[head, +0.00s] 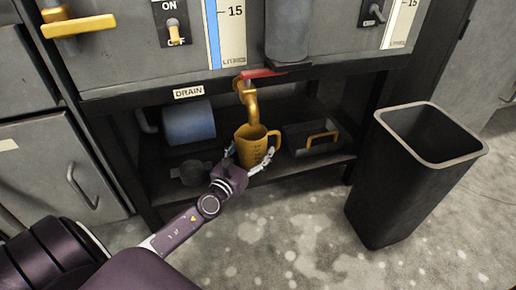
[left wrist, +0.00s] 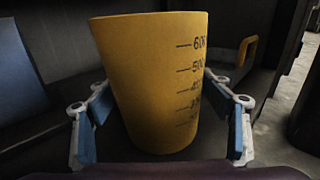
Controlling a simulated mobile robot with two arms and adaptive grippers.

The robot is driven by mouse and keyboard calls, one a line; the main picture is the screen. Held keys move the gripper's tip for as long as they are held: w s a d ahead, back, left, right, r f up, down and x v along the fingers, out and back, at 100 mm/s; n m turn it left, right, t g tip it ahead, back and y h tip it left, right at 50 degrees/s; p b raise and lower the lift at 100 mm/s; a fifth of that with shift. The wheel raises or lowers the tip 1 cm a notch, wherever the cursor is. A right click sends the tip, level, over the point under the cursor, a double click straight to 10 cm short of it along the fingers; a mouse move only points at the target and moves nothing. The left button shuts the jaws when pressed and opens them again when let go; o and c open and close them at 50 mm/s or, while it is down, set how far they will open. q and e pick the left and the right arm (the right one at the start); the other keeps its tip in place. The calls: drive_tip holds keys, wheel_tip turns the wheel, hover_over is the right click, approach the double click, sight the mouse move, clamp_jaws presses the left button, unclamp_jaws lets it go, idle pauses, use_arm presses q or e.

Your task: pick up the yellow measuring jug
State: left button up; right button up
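The yellow measuring jug (head: 251,147) stands upright on the lower shelf, below the brass drain tap (head: 247,95). Its handle points right in the head view. In the left wrist view the jug (left wrist: 155,80) fills the middle, with dark volume marks facing me. My left gripper (head: 249,158) is open, with one finger on each side of the jug. In the left wrist view its blue-padded fingers (left wrist: 160,105) flank the jug; a gap shows on the left, and contact on the right is unclear. My right gripper is not in view.
A dark tray or box with a yellow handle (head: 321,139) sits right of the jug. A blue-grey cylinder (head: 188,123) and a small dark object (head: 192,173) are to the left. A black bin (head: 400,190) stands on the floor at right. The machine's edge overhangs the shelf.

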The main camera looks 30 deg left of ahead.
use_arm(q)
drive_tip(key=c, duration=0.9)
drive_tip(key=shift+r, duration=0.1)
